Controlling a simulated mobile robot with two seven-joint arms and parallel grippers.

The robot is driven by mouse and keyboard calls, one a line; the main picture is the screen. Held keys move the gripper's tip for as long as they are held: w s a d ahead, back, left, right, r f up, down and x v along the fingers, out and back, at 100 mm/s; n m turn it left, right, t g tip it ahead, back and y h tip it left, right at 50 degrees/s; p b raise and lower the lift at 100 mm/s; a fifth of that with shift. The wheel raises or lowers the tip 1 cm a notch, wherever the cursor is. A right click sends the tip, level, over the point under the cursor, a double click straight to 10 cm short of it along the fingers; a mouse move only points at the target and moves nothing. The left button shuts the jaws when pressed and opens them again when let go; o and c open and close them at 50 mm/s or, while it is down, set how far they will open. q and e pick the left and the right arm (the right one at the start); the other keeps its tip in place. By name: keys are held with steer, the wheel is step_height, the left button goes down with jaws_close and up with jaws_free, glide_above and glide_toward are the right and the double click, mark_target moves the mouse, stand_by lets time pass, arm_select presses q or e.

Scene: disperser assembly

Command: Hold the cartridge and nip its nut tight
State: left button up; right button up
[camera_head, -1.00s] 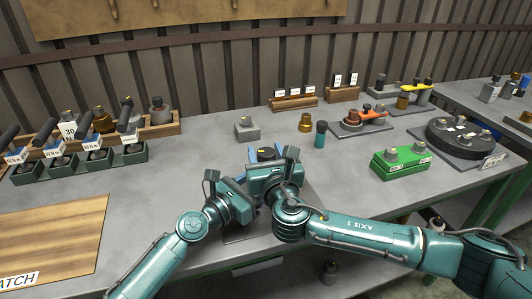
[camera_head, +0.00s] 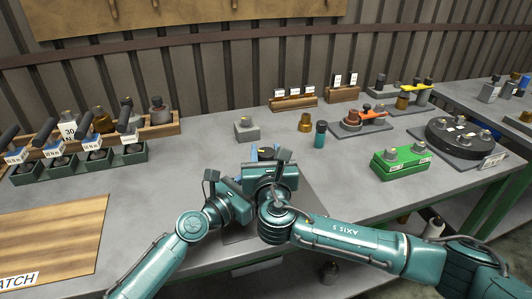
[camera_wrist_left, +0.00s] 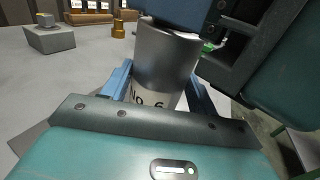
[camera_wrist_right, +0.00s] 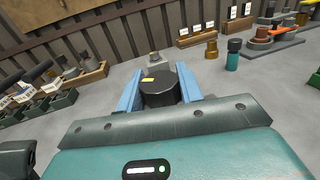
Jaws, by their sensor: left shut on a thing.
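The cartridge (camera_wrist_left: 165,60) is a grey cylinder with a pale numbered label, upright in the left wrist view. My left gripper (camera_wrist_left: 158,92) is shut on it, one blue finger on each side. In the right wrist view, a round black top with a yellow mark (camera_wrist_right: 160,88), seemingly the nut, sits between the blue fingers of my right gripper (camera_wrist_right: 161,84). I cannot tell whether those fingers press on it. In the head view, both grippers meet at the bench's front middle; my right gripper (camera_head: 264,154) hides most of the cartridge.
A grey block with a knob (camera_head: 246,130) stands just behind. A brass part (camera_head: 305,122) and a teal bottle (camera_head: 320,134) stand to the right, with a green box (camera_head: 401,161) nearer the front. Handled tools in green holders (camera_head: 87,160) are at left. Bench between is clear.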

steer(key=o, duration=0.4)
steer(key=shift+o, duration=0.2)
steer(key=shift+s, duration=0.1)
steer(key=s+d, duration=0.1)
steer(key=s, duration=1.1)
arm_select(q)
steer(key=o, duration=1.4)
arm_select(e)
steer(key=shift+w, duration=0.1)
